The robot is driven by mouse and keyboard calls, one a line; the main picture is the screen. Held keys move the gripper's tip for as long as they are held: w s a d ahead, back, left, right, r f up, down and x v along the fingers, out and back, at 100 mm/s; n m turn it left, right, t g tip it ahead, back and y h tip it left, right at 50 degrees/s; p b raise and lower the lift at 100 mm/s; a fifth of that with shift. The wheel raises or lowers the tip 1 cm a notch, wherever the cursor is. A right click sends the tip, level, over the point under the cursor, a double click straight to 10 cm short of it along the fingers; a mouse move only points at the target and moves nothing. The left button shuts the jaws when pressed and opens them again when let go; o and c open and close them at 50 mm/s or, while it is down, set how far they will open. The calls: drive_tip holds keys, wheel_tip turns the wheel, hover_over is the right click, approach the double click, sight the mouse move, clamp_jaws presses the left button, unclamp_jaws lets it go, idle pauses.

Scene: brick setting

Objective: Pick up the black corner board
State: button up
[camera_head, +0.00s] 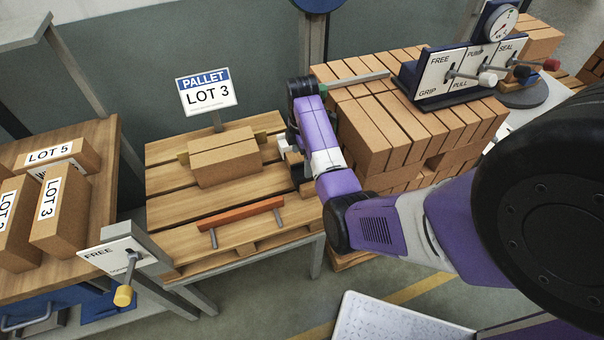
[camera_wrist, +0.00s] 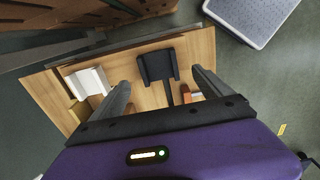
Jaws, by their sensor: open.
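The black corner board (camera_wrist: 157,66) lies on the wooden pallet (camera_wrist: 205,48) in the wrist view, just beyond my fingertips and between their lines. In the head view only a small dark part of it (camera_head: 294,159) shows beside my arm; the rest is hidden. My gripper (camera_wrist: 161,78) is open and empty, with one finger on each side of the board's near end. I cannot tell the height left between fingers and board. A white corner board (camera_wrist: 88,82) lies to the left of the black one.
A sign reading LOT 3 (camera_head: 208,93) rises behind. A large brick pile (camera_head: 400,125) with a lever panel (camera_head: 460,75) is close right of my arm. A table with labelled bricks (camera_head: 60,210) is left.

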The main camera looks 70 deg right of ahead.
sight(302, 174)
drive_tip(key=shift+d+f+p, duration=0.1)
drive_tip(key=shift+f+p, duration=0.3)
drive_tip(key=shift+f, duration=2.15)
drive_tip(key=c, duration=1.5)
